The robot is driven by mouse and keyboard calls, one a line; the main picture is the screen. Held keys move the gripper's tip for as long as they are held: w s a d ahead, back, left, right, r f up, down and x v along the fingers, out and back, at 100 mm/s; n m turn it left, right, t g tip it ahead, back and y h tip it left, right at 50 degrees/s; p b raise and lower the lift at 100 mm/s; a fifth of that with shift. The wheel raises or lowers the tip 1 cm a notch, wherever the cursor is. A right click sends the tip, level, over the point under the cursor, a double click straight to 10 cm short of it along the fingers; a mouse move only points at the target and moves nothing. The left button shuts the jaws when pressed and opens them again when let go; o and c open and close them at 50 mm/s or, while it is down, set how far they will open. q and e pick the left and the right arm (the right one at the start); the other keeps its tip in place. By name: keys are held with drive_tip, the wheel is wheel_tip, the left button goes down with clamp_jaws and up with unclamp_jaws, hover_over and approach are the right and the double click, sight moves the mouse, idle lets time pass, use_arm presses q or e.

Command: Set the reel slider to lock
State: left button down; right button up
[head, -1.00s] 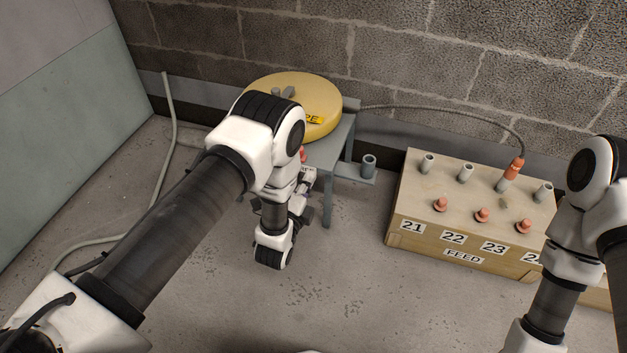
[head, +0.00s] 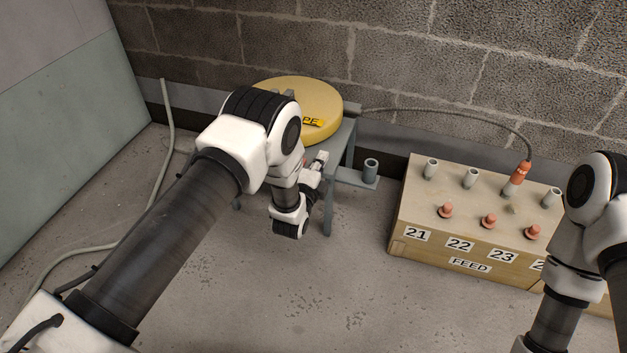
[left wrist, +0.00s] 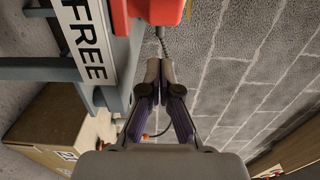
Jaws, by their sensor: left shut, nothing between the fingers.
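The yellow reel (head: 305,104) sits on a grey stand (head: 345,142) against the wall, partly hidden by my left arm. In the left wrist view a red block (left wrist: 155,10), apparently the reel slider, shows at the top edge, beside a white plate reading FREE (left wrist: 88,40). No lock label is visible. My left gripper (head: 319,160) is at the stand's front edge. In the left wrist view its fingertips (left wrist: 160,68) are together and empty, just below the red block in the picture; I cannot tell if they touch it. My right gripper is out of view.
A wooden feed box (head: 470,215) with grey tubes, red pegs and numbers stands at the right. A cable runs from the reel to an orange plug (head: 517,178) on it. The floor in front is clear.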

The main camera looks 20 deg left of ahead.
sight(306, 159)
use_arm(q)
drive_tip(key=a, duration=0.2)
drive_tip(key=b, duration=0.1)
drive_tip(key=shift+s+a+f, duration=0.2)
drive_tip(key=shift+s+a, duration=0.05)
drive_tip(key=shift+a, duration=0.15)
drive_tip(key=shift+s+a+r, duration=0.15)
drive_tip(key=shift+a, duration=0.35)
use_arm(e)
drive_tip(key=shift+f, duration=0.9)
use_arm(q)
drive_tip(key=a, duration=0.4)
drive_tip(key=shift+a+p, duration=0.3)
drive_tip(key=shift+p, duration=0.1)
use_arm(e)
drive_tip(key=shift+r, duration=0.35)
